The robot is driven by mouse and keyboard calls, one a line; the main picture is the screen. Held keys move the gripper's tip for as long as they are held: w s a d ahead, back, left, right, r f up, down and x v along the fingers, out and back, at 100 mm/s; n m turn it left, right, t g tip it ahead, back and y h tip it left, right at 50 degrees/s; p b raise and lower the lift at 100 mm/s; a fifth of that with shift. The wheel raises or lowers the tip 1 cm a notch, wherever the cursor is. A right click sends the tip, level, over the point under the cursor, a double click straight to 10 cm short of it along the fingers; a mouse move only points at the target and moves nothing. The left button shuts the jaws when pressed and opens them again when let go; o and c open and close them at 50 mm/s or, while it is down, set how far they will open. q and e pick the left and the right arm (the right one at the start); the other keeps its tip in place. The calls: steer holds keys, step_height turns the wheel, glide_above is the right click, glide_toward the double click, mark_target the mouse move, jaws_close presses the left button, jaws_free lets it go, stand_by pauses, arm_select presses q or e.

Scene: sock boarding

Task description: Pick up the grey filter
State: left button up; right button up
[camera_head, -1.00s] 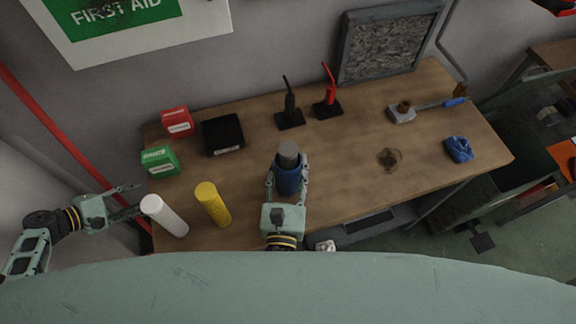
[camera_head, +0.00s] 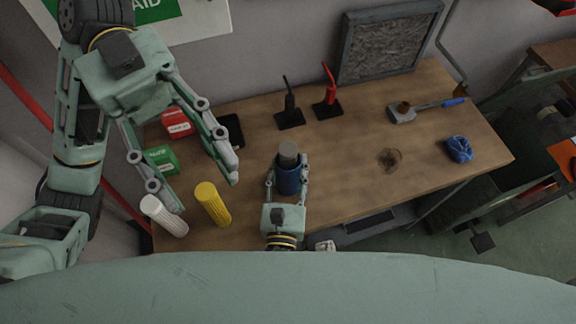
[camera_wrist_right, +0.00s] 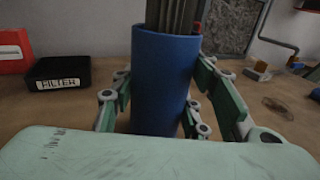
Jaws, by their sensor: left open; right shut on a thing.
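The grey filter (camera_head: 288,150) stands upright in the blue cylinder (camera_head: 289,180), with its top sticking out. In the right wrist view, its pleated grey side (camera_wrist_right: 172,15) rises from the blue cylinder (camera_wrist_right: 163,80). My right gripper (camera_head: 288,190) is shut on the blue cylinder, one finger on each side, near the table's front edge. My left gripper (camera_head: 207,195) is open and empty, to the left of the blue cylinder. It looms large, raised above the table's left part, fingers pointing down toward the yellow filter.
A yellow filter (camera_head: 211,203) and a white filter (camera_head: 163,216) lie at the front left. A red box (camera_head: 177,124), green box (camera_head: 161,158) and black box (camera_head: 231,129) are partly behind my left gripper.

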arm_select(q)
steer(key=s+d+m+t+y, duration=0.1)
steer(key=d+m+y, duration=0.1)
steer(key=m, duration=0.2)
steer(key=m+t+y, duration=0.2)
steer(key=t+y, duration=0.5)
steer(key=t, duration=0.2)
glide_above(284, 148)
step_height(284, 148, down, 11)
steer(key=shift+t, duration=0.3)
steer(key=f, duration=0.6)
steer(key=shift+a+f, duration=0.2)
steer(key=shift+a, duration=0.1)
steer(key=shift+d+f, duration=0.15)
steer(key=shift+f, duration=1.3)
steer(key=shift+d+f, duration=0.15)
steer(key=shift+f, duration=1.25)
jaws_close()
